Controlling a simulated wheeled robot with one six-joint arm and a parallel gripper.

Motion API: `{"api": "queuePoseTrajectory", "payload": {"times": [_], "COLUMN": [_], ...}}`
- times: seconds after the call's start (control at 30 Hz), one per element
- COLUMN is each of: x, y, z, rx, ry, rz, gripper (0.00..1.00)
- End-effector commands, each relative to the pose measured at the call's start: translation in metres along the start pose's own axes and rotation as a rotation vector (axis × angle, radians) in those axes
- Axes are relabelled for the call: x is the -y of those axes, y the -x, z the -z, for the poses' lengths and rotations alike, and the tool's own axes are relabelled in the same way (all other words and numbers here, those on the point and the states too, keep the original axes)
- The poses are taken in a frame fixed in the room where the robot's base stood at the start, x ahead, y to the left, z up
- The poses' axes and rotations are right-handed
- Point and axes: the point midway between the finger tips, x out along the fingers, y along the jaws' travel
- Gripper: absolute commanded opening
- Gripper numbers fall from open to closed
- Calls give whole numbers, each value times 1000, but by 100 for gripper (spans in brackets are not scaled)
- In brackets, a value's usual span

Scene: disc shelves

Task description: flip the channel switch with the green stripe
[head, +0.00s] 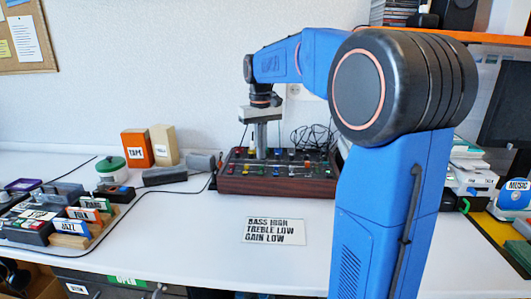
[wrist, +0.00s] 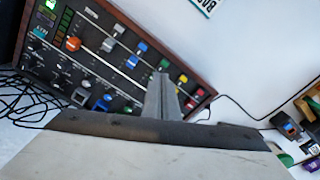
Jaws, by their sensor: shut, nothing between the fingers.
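The mixer (head: 275,183) is a dark panel in a reddish wooden frame on the white table, with its top facing up. In the wrist view, the mixer (wrist: 85,62) carries rows of small switches and sliders with coloured marks. A green mark (wrist: 154,62) shows beside a blue one, just above my fingers; another green spot lies lower on the panel. Which is the switch's stripe, and the switch's position, I cannot tell. My gripper (head: 261,154) points down over the middle of the mixer, shut and empty. Its fingers (wrist: 163,77) hide part of the panel; contact is unclear.
A card (head: 272,231) reading bass high, treble low, gain low lies in front of the mixer. Black cables (head: 312,138) lie behind it. The table's front middle is clear.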

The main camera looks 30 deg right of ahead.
Motion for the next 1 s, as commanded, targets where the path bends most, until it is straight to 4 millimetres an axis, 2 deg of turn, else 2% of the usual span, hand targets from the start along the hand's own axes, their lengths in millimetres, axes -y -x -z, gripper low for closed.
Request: {"api": "queuePoseTrajectory", "payload": {"times": [0.5,1.0], "x": [0,0], "y": [30,31], "z": [0,0], "rx": [-1,0], "ry": [0,0], "rz": [0,0], "gripper": [0,0]}}
